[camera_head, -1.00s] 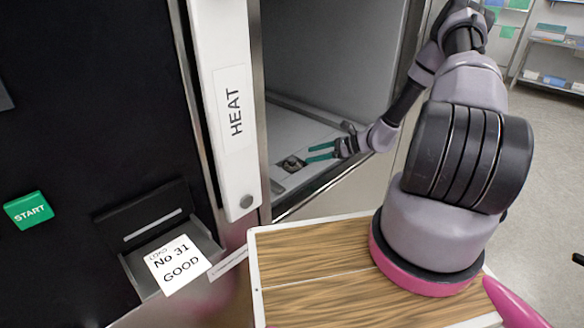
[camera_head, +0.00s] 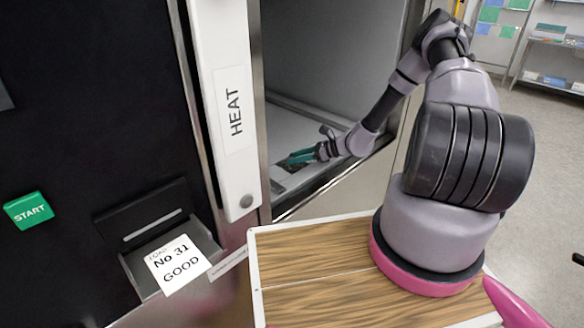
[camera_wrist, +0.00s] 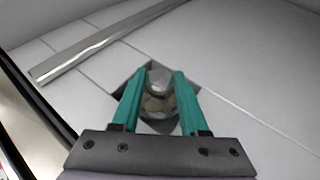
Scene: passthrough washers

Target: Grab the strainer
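The strainer (camera_wrist: 158,104) is a small, round, dull metal piece over a dark square opening in the pale floor of the washer chamber. In the wrist view it lies between the two green fingers of my gripper (camera_wrist: 160,78), which are closed in on its sides. In the head view my gripper (camera_head: 300,157) is low inside the chamber near its front edge, and the fingers hide the strainer there. I see no clear gap between fingers and strainer.
The chamber's metal front edge (camera_head: 335,183) runs below my arm. A white panel marked HEAT (camera_head: 235,115) stands left of the opening. A metal strip (camera_wrist: 100,42) lies across the chamber floor. A wood-topped tray (camera_head: 320,296) is in front.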

